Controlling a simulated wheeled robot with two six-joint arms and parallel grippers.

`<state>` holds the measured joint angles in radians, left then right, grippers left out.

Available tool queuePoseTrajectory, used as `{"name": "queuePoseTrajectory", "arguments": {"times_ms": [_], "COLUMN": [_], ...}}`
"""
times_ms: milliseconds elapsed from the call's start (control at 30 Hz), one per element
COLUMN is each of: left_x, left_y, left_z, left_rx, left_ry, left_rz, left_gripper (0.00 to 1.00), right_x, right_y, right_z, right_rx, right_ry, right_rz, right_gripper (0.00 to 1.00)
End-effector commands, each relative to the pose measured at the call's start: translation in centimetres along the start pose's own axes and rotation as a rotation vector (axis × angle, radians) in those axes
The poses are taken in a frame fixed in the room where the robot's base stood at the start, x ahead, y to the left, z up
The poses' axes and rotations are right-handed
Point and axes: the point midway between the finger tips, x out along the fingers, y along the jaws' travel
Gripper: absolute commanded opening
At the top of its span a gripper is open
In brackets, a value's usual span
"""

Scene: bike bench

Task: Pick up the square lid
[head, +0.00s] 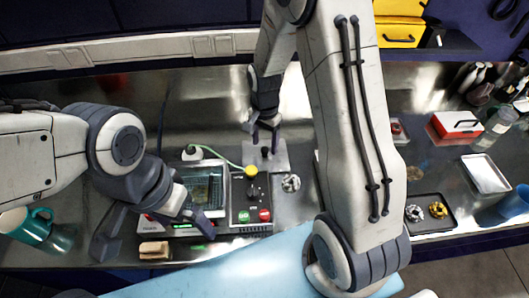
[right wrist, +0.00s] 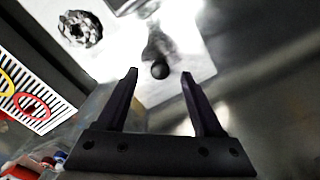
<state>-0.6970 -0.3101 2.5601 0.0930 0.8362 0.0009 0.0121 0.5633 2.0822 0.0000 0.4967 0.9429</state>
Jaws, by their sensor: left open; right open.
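The square lid (head: 281,158) is a light grey plate with a black round knob, lying on the steel bench in the middle of the head view. It also shows in the right wrist view (right wrist: 198,55), with its knob appearing between my fingertips. My right gripper (head: 264,126) is open and empty, pointing down above the lid; I cannot tell exactly how high. In the right wrist view, its two dark fingers (right wrist: 160,74) stand apart. My left gripper (head: 155,226) is open over the front left of the bench, by the basin machine, with nothing seen between its fingers.
A basin machine (head: 203,188) with a mesh basket and a control box (head: 251,208) with red and green buttons stand left of the lid. A metal ring part (head: 291,183) lies just in front. A teal mug (head: 32,226) stands far left. Bench behind is clear.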

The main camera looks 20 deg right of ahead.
Motion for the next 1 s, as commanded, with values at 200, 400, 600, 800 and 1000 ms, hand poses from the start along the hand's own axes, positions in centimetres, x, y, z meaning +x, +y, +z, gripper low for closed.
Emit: {"name": "queuePoseTrajectory", "arguments": {"times_ms": [200, 400, 600, 800, 1000], "left_x": [-0.5, -0.5, -0.5, -0.5, -0.3], "left_y": [0.0, 0.0, 0.0, 0.0, 0.0], "left_z": [0.0, 0.0, 0.0, 0.0, 0.0], "left_rx": [0.0, -0.001, 0.0, 0.0, 0.0], "left_ry": [0.0, 0.0, 0.0, 0.0, 0.0], "left_rz": [0.0, 0.0, 0.0, 0.0, 0.0], "left_gripper": [1.0, 1.0, 1.0, 1.0, 1.0], "right_x": [2.0, 2.1, 2.1, 2.0, 1.8], "right_y": [-0.1, -0.1, -0.1, -0.1, -0.2], "right_z": [0.1, 0.1, 0.1, 0.1, 0.1], "right_rx": [-0.002, -0.002, -0.002, -0.002, -0.002], "right_ry": [0.0, 0.001, 0.001, 0.001, 0.002], "right_rz": [0.001, -0.001, -0.001, -0.001, -0.002], "right_gripper": [0.68, 0.68, 0.0, 0.0, 0.0]}}
